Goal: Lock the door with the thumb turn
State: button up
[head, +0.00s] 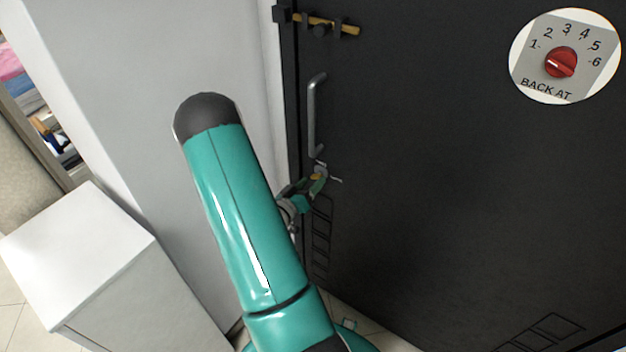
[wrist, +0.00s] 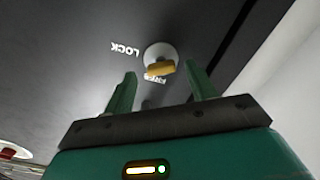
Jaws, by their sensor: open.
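The black door (head: 450,180) fills the right of the head view. The thumb turn (wrist: 160,69) is a yellow bar on a round pale plate, seen in the wrist view. The upside-down word LOCK (wrist: 125,49) is left of it. A second word, apparently FREE, is just below the bar and partly covered. The bar lies nearly crosswise in that view. My gripper (wrist: 160,72) is open, its green fingers on either side of the bar in the picture; I cannot tell whether they touch it. In the head view my gripper (head: 321,178) is at the door, below the handle.
A grey pull handle (head: 312,115) is above my gripper. A brass slide bolt (head: 330,24) is at the door's top left. A "BACK AT" dial (head: 560,62) with a red knob is at upper right. A white cabinet (head: 75,255) stands at left.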

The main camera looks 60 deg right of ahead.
jog(key=shift+s+d, duration=0.1)
jog(key=shift+d, duration=0.95)
jog(key=c, duration=1)
jog(key=shift+m, duration=3)
jog(key=o, duration=1)
